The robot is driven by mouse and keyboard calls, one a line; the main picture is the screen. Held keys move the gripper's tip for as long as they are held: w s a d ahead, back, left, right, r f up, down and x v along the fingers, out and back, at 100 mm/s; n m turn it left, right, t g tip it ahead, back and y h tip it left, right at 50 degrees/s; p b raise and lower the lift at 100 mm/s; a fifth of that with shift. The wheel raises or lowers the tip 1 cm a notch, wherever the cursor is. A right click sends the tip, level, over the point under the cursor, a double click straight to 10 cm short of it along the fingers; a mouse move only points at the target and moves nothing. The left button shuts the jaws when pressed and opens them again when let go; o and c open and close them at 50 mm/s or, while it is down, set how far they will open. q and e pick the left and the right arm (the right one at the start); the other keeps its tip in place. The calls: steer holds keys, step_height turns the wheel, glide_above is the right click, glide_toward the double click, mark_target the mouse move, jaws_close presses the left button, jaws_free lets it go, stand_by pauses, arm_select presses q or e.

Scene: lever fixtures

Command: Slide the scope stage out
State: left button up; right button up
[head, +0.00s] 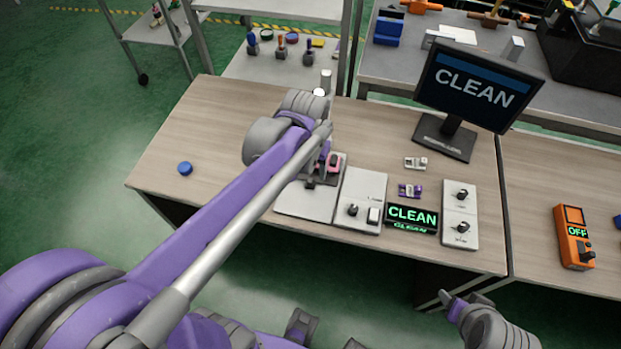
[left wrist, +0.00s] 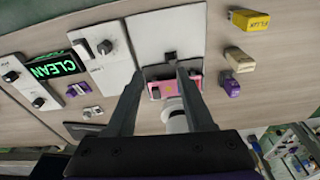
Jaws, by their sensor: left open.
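The scope stage appears to be the pink part (left wrist: 188,86) on a pale plate (left wrist: 165,35), with a small dark knob (left wrist: 170,57) just beyond it in the left wrist view. In the head view the pink part (head: 334,163) shows beside my left arm, above its plate (head: 300,203). Nothing is clearly held, and contact cannot be told. My left forearm hides much of the fixture in the head view. Part of my right arm (head: 480,322) shows at lower right; its jaws are unclear.
A switch panel (head: 360,198), a CLEAN display (head: 411,218) and a two-knob panel (head: 459,214) stand right of the plate. A CLEAN monitor (head: 478,88) stands behind. A blue disc (head: 185,168) lies left on otherwise clear wood. An orange meter (head: 574,237) is far right.

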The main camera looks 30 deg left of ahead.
arm_select(q)
steer(key=n+g, duration=0.1)
steer(key=g, duration=0.1)
glide_above(310, 180)
step_height(310, 180, down, 2)
step_height(310, 180, down, 11)
steer(key=shift+f+b, duration=0.1)
steer(key=shift+b, duration=0.55)
jaws_close()
stand_by(0.9)
